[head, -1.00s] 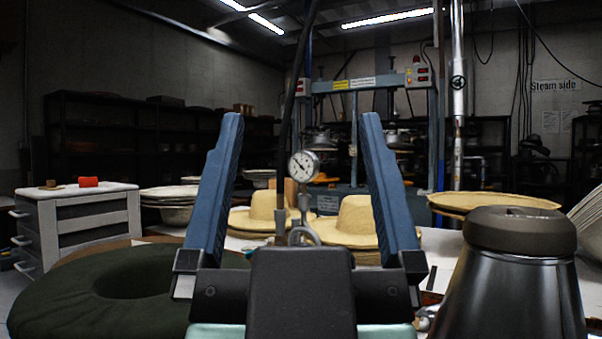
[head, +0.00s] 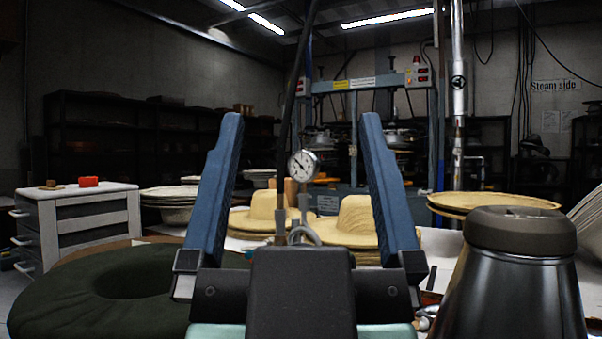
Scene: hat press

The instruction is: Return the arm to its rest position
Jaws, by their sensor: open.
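My gripper (head: 300,122) fills the middle of the head view. Its two blue fingers point up and stand wide apart, with nothing between them that they touch. The black gripper body sits at the bottom centre of the view. Between the fingers, farther back, show a pressure gauge (head: 303,166) and straw-coloured hats (head: 357,222).
A dark green ring cushion (head: 60,302) lies at lower left. A dark metal flask-like vessel (head: 512,290) stands close at lower right. A white drawer cabinet (head: 85,225) is at left. The blue press frame (head: 434,130) stands behind the hats. Dark shelves line the back wall.

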